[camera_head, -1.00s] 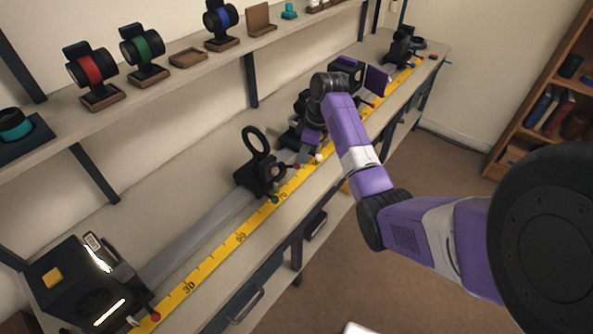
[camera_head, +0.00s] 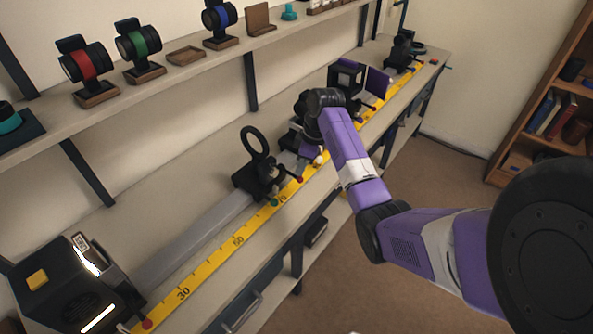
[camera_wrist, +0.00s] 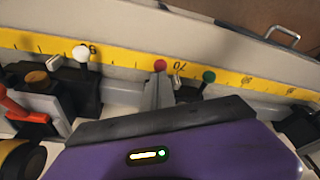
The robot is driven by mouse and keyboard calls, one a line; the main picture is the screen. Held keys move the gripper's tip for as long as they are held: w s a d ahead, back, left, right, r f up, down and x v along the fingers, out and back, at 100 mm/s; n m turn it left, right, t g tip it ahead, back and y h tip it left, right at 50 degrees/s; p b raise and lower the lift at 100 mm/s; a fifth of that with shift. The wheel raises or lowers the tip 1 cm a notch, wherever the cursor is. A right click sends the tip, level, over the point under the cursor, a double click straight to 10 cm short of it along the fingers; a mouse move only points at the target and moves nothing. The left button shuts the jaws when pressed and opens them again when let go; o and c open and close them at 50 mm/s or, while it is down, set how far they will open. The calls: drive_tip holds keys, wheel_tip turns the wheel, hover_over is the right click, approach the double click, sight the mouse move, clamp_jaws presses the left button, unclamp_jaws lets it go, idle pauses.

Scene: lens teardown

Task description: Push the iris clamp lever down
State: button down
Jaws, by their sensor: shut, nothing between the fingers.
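Along the bench rail, short levers with coloured knobs stand beside the yellow scale. The head view shows a green knob (camera_head: 275,202), a red knob (camera_head: 299,179) and a white knob (camera_head: 318,161). I cannot tell from the pictures which lever is the iris clamp's. A carrier with an upright black ring (camera_head: 255,143) stands by the green and red knobs. My gripper (camera_head: 306,150) is low over the rail, just beyond that ring, and hides the carrier behind it. In the wrist view my shut, empty gripper (camera_wrist: 157,93) points toward the red knob (camera_wrist: 160,66); contact is unclear.
The yellow scale (camera_wrist: 130,55) runs along the bench front. A black lamp box (camera_head: 75,285) stands at the near end and purple-and-black carriers (camera_head: 347,75) at the far end. A shelf above holds coloured mounts (camera_head: 140,45). The floor in front is clear.

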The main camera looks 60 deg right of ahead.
drive_tip(key=shift+s+d+r+p, duration=0.1)
drive_tip(key=shift+s+r+p, duration=0.1)
drive_tip(key=shift+p, duration=0.25)
drive_tip(key=s, duration=0.1)
drive_tip(key=p, duration=0.1)
drive_tip(key=s+p, duration=0.1)
drive_tip(key=shift+s+d+r, duration=0.3)
drive_tip(key=shift+r, duration=0.05)
drive_tip(key=shift+r, duration=0.1)
drive_tip(key=v, duration=0.7)
drive_tip(key=shift+r+b, duration=0.3)
drive_tip(key=shift+b, duration=0.05)
drive_tip(key=shift+s, duration=0.1)
